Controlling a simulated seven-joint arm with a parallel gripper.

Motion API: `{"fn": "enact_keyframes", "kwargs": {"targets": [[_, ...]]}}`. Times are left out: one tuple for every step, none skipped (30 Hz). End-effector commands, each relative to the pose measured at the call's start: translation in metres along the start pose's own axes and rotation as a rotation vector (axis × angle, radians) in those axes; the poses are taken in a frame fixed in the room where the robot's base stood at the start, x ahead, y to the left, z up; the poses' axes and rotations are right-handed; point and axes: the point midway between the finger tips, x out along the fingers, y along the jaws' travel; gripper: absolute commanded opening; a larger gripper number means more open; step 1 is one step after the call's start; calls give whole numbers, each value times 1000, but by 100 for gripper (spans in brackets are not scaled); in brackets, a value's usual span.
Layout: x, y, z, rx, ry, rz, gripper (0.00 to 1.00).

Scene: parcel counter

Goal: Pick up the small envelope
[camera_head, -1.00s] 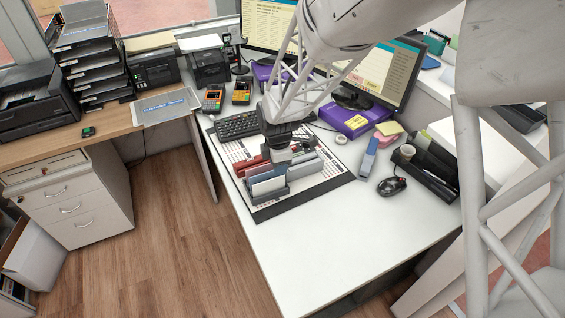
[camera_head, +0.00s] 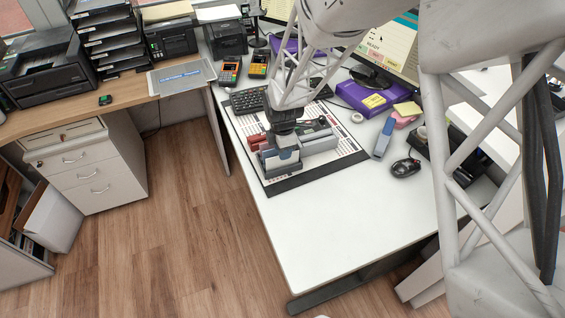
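My gripper (camera_head: 286,153) points down over a small blue-grey organizer (camera_head: 279,166) on the desk mat. Its fingers are too small and too covered to show whether they are open or shut, or whether they touch anything. Red items (camera_head: 257,141) stand at the left of the organizer. White, envelope-like pieces (camera_head: 320,144) stand just right of my gripper. I cannot tell which piece is the small envelope, and my gripper hides part of the organizer.
A blue stapler-like object (camera_head: 384,138) and a black mouse (camera_head: 405,168) lie to the right. The front of the white desk (camera_head: 340,220) is clear. A purple box (camera_head: 365,98) stands farther back.

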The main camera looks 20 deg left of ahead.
Motion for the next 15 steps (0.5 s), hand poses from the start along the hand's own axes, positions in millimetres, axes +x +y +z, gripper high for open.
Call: {"fn": "enact_keyframes", "kwargs": {"targets": [[2,0,0,0,0,0,34],[2,0,0,0,0,0,34],[2,0,0,0,0,1,34],[2,0,0,0,0,1,34],[2,0,0,0,0,1,34],[2,0,0,0,0,1,34],[2,0,0,0,0,1,34],[2,0,0,0,0,0,34],[2,0,0,0,0,0,34],[2,0,0,0,0,0,34],[3,0,0,0,0,0,34],[4,0,0,0,0,0,34],[5,0,0,0,0,0,34],[6,0,0,0,0,-1,34],[9,0,0,0,0,-1,34]]}}
